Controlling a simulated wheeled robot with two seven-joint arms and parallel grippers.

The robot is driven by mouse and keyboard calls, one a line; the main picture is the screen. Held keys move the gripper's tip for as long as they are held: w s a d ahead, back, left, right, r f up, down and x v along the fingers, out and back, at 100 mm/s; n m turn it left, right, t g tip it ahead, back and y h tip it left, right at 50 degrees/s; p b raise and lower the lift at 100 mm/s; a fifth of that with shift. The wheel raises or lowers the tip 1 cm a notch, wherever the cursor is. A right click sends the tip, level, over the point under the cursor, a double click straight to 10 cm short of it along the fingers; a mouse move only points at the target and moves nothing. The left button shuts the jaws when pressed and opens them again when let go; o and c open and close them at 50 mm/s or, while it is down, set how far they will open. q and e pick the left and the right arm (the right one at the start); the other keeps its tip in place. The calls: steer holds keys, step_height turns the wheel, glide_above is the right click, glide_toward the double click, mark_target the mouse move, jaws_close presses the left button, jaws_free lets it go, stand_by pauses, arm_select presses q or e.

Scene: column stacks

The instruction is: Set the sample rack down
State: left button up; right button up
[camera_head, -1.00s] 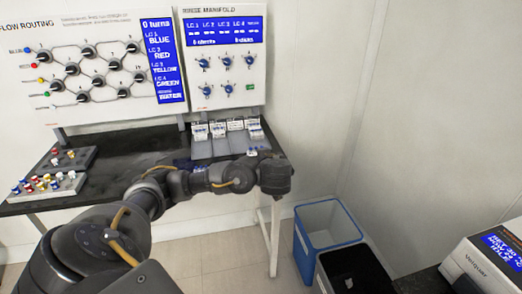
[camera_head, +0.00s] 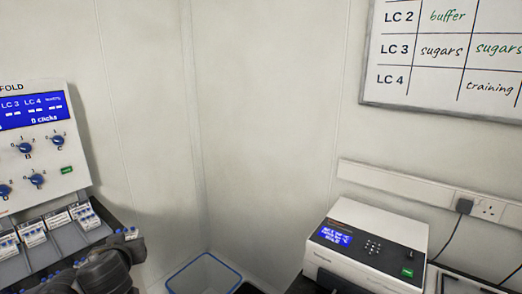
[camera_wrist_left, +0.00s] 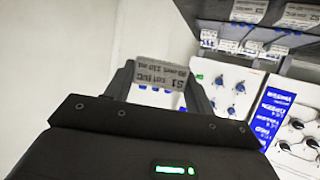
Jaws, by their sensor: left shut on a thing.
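The sample rack (camera_wrist_left: 160,73) shows between my left fingers in the left wrist view. It has a pale label marked S1 and small blue-capped vials. My left gripper (camera_wrist_left: 158,88) is shut on it. In the head view the rack shows only as a small pale piece with blue caps (camera_head: 127,234), just past my dark left wrist at the lower left. The fingers are hidden there. My right gripper is in neither view.
Several labelled racks (camera_head: 33,234) stand in grey slots below the rinse manifold panel (camera_head: 40,135). A white instrument with a blue display (camera_head: 365,245) stands at the right. A whiteboard (camera_head: 445,55) hangs above it.

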arm_select(q)
steer(key=d+r+m+h, duration=0.2)
steer(key=d+r+h, duration=0.1)
steer(key=d, duration=0.4)
steer(key=d+r+m+t+h, duration=0.1)
steer(key=d+r+m+h, duration=0.1)
steer(key=d, duration=0.5)
steer(key=shift+s+d+r+m+h, duration=0.2)
steer(key=shift+s+r+m+h, duration=0.25)
steer(key=shift+r, duration=0.2)
steer(key=shift+w, duration=0.1)
